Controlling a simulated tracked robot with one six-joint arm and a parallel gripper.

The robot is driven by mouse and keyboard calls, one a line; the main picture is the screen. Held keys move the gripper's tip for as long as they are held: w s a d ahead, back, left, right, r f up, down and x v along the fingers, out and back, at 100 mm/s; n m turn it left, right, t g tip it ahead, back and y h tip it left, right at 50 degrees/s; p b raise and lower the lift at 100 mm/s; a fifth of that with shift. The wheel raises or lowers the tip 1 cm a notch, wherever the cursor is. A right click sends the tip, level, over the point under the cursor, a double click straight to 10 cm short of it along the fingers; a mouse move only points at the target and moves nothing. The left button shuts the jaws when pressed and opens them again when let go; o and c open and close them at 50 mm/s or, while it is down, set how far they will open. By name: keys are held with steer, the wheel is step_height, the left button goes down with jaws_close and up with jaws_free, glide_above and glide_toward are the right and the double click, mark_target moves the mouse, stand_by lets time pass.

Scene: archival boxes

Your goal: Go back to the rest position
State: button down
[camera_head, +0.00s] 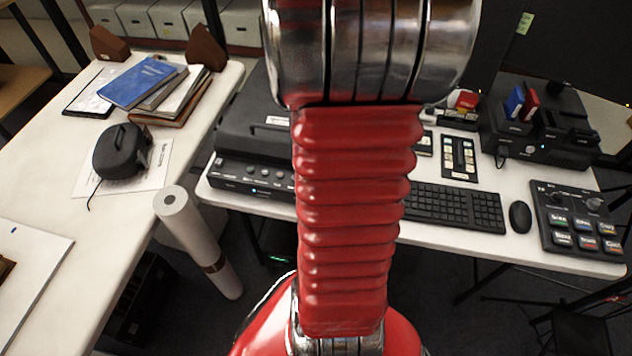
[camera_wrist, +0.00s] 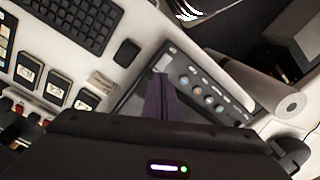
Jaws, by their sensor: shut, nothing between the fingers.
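My gripper (camera_wrist: 162,80) shows in the wrist view as two dark fingers held together, with nothing between them. It hangs over the desk, in front of a panel with round knobs (camera_wrist: 212,92). My red ribbed arm rises through the middle of the head view and hides part of the desk behind it. The gripper itself is not visible in the head view.
The desk holds a keyboard (camera_head: 453,206), a mouse (camera_head: 520,217), a button pad (camera_head: 578,220) and a black knobbed device (camera_head: 252,180). A paper roll (camera_head: 200,243) stands beside the left table (camera_head: 60,190), which bears books (camera_head: 138,82) and a black case (camera_head: 121,152).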

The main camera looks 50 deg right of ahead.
stand_by(0.4)
steer(key=w+a+r+n+t, duration=0.1)
steer(key=a+r, duration=0.4)
steer(key=a, duration=0.5)
steer(key=w+a+r+n+t, duration=0.1)
steer(key=a+r+n, duration=0.3)
steer(key=a, duration=0.7)
steer(key=w+a+r+n+t, duration=0.1)
steer(key=a+r+n+t, duration=0.1)
steer(key=a+r, duration=0.5)
steer(key=a+t, duration=0.1)
steer(key=a, duration=0.2)
steer(key=shift+a+r+t, duration=0.15)
steer(key=shift+r+t, duration=0.15)
